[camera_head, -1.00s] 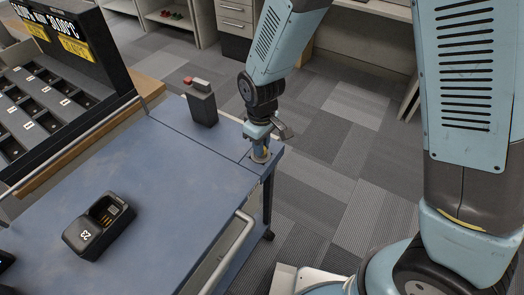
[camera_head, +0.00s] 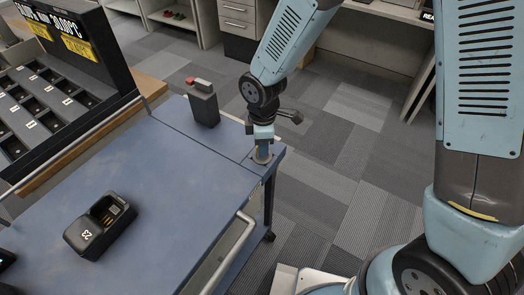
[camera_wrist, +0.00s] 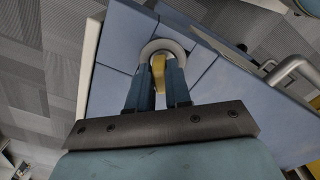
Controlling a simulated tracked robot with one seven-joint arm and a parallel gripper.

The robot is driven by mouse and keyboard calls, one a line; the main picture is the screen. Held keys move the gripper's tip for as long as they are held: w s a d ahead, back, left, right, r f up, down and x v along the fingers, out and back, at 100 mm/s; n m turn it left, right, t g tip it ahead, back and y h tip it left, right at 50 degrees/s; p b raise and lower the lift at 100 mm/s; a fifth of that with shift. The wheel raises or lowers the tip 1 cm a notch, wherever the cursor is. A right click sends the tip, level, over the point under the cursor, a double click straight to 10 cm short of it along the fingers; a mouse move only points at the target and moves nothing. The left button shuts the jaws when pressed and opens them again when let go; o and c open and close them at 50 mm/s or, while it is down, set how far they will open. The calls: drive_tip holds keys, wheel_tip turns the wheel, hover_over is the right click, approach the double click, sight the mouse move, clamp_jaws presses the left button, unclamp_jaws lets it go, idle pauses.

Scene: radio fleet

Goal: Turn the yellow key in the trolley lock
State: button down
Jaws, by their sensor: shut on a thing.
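The yellow key (camera_wrist: 158,70) stands in the round grey lock (camera_wrist: 176,46) on the trolley top in the wrist view. My gripper (camera_wrist: 158,78) is shut on the key, with one blue finger on each side of it. In the head view my gripper (camera_head: 262,149) points straight down at the lock (camera_head: 262,158), at the far right corner of the blue trolley (camera_head: 165,190). The fingers hide most of the key there, so its turn angle cannot be told from that view.
A rack of dark slots (camera_head: 45,110) is at the left. The trolley handle (camera_head: 232,250) runs along the near right side. Carpet is clear beyond.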

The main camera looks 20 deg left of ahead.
drive_tip(key=shift+n, duration=0.4)
drive_tip(key=n, duration=0.5)
drive_tip(key=shift+a+n, duration=0.1)
drive_tip(key=shift+n, duration=0.2)
drive_tip(key=n, duration=0.6)
drive_tip(key=shift+s+a, duration=0.1)
drive_tip(key=c, duration=1)
unclamp_jaws()
